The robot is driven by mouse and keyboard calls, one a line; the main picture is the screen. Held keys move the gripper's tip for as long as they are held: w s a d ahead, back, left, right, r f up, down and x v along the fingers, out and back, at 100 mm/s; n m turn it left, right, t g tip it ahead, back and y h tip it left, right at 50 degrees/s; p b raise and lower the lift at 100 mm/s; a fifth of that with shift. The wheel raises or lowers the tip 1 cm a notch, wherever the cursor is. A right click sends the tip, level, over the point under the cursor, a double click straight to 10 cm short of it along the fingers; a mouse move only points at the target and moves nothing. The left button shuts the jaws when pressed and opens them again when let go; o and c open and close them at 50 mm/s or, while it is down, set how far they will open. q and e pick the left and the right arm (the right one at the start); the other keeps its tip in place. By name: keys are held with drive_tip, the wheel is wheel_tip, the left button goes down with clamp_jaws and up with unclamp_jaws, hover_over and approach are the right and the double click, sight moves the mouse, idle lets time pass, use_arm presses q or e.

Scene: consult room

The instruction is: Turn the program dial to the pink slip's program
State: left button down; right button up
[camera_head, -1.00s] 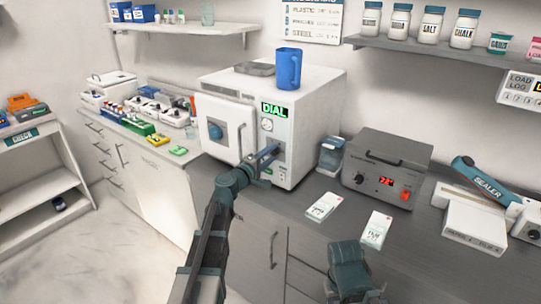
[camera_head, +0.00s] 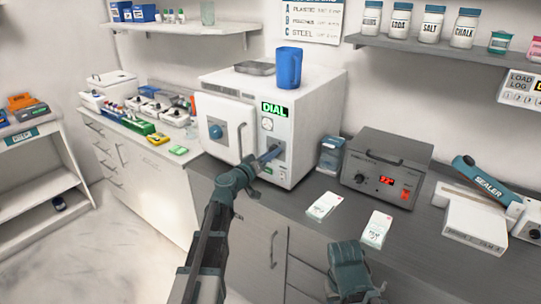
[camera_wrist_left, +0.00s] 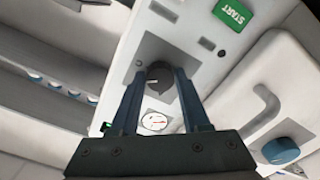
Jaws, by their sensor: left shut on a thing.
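The white sterilizer box (camera_head: 300,100) stands on the counter, with a green-lit DIAL display (camera_head: 274,109) on its front. Its dark round program dial (camera_wrist_left: 160,80) shows in the left wrist view on a grey panel, with a white pointer mark. My left gripper (camera_head: 270,155) is at that panel, and in the left wrist view its two fingers (camera_wrist_left: 155,92) are shut on the dial from both sides. My right gripper (camera_head: 348,268) is at the bottom of the head view, its fingers not clear. I cannot make out a pink slip in either view.
A wall chart (camera_head: 312,15) lists programs A, B and C. The sterilizer's door (camera_head: 222,128) is beside my left gripper. A green START button (camera_wrist_left: 232,13) is near the dial. Two white packets (camera_head: 376,229) lie on the counter before a grey device (camera_head: 385,165).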

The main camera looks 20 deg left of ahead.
use_arm(q)
drive_tip(key=m, duration=0.6)
drive_tip(key=shift+f+m, duration=0.1)
drive_tip(key=shift+m, duration=0.2)
idle(0.4)
drive_tip(key=shift+c, duration=2)
unclamp_jaws()
drive_tip(key=shift+a, duration=0.1)
drive_tip(key=v, duration=1.3)
drive_tip(key=shift+s, duration=0.4)
drive_tip(key=shift+a, duration=0.1)
